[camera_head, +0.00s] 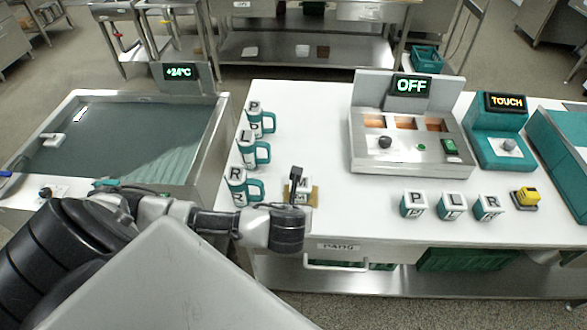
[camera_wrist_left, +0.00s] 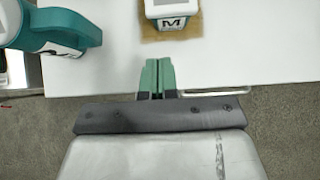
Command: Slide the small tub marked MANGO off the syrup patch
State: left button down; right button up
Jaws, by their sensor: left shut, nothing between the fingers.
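The small tub marked M (camera_head: 304,184) stands upright near the front left of the white table, partly hidden behind my left gripper (camera_head: 296,173). The brown syrup patch (camera_head: 315,195) lies under the tub and shows around it. In the left wrist view, the tub (camera_wrist_left: 172,22) is at the top, with its white M label facing me and the patch (camera_wrist_left: 193,27) spreading at its sides and front. My left gripper (camera_wrist_left: 157,66) is shut and empty, on the near side of the tub with a gap between. My right gripper is not in view.
Several white mugs with teal handles (camera_head: 252,149) stand in a row left of the tub; the nearest shows at the wrist view's left (camera_wrist_left: 58,28). Three small tubs marked P, L and R (camera_head: 451,206) stand well to the right. Bare table lies between.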

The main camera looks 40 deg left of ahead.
pick_arm(q)
jog(key=shift+w+a+f+p, duration=0.15)
jog(key=shift+w+a, duration=0.25)
jog(key=shift+w, duration=0.25)
jog(key=shift+w+a+f+p, duration=0.1)
jog(key=shift+w+a, duration=0.3)
jog(key=shift+w, duration=0.3)
jog(key=shift+w+a+f+p, duration=0.15)
jog(key=shift+w+a, duration=0.25)
jog(key=shift+w, duration=0.25)
jog(key=shift+r, duration=0.1)
jog(key=shift+w+a, duration=0.15)
jog(key=w+a, duration=0.1)
jog(key=w+a+p, duration=0.1)
jog(key=w, duration=0.1)
jog(key=w+a, duration=0.1)
jog(key=shift+w+r+p, duration=0.15)
jog(key=shift+w+p, duration=0.2)
jog(key=shift+w, duration=0.05)
jog(key=w+a, duration=0.1)
jog(key=w, duration=0.1)
jog(key=w+a, duration=0.2)
jog(key=w, duration=0.1)
jog(key=w+a, duration=0.1)
jog(key=w, duration=0.2)
jog(key=shift+a+f, duration=0.2)
jog(key=shift+a, duration=0.15)
jog(key=shift+s, duration=0.1)
